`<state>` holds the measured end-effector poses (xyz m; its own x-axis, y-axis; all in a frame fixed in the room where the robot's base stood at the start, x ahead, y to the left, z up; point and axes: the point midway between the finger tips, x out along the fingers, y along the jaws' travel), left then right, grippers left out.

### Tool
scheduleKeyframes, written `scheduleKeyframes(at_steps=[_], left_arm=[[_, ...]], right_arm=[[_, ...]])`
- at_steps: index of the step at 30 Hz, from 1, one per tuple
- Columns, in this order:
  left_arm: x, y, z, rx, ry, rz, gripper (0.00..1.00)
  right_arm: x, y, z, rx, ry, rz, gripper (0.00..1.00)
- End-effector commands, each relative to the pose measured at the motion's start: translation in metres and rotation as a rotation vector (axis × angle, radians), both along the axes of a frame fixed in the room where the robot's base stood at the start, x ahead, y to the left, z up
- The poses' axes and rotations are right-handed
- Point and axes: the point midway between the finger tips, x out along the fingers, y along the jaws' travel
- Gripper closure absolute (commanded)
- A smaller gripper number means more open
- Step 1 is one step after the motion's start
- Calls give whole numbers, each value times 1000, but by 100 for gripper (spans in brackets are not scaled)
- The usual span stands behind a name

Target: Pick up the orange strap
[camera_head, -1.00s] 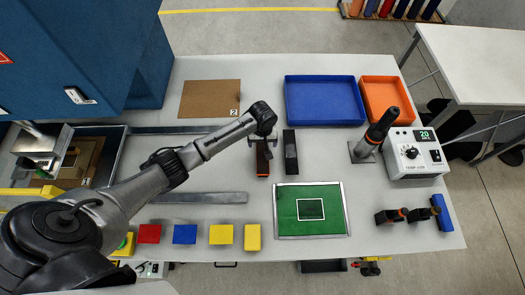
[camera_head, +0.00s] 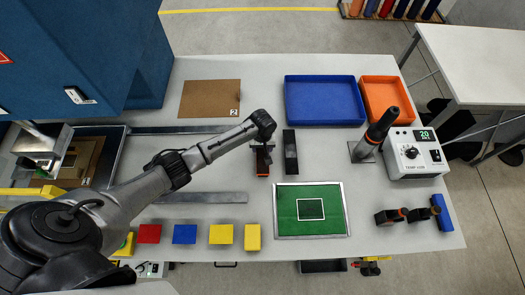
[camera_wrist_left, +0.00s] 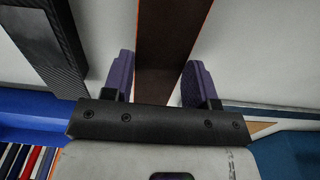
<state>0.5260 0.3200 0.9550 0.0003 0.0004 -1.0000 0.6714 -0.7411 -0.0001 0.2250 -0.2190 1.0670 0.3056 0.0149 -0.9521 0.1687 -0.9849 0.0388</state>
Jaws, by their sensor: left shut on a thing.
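The orange strap (camera_head: 262,166) is a dark bar with an orange edge, lying on the grey table near the middle in the head view. My left gripper (camera_head: 263,148) comes down over its far end and is shut on it. The wrist and fingers hide the strap's far end in the head view. I cannot tell any gap between strap and table. My right gripper is not in view.
A black bar (camera_head: 290,152) lies close to the right of the strap. A green mat (camera_head: 285,228) is in front, a blue tray (camera_head: 325,78) and orange tray (camera_head: 372,85) behind. A dark upright tool (camera_head: 382,126) and control box (camera_head: 415,170) stand to the right.

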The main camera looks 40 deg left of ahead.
Motion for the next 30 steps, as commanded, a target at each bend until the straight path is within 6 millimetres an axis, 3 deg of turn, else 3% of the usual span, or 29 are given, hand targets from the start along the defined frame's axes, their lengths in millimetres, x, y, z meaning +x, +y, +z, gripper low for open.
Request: scheduleKeyframes(at_steps=[6,17,25,30], left_arm=[[0,0,0,0,0,0,70],[0,0,6,1,-1,0,70],[-1,-2,45,-2,-3,-3,70],[-23,-33,64,-4,-1,-4,70]], right_arm=[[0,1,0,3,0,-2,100],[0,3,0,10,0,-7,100],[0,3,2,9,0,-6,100],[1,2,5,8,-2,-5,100]])
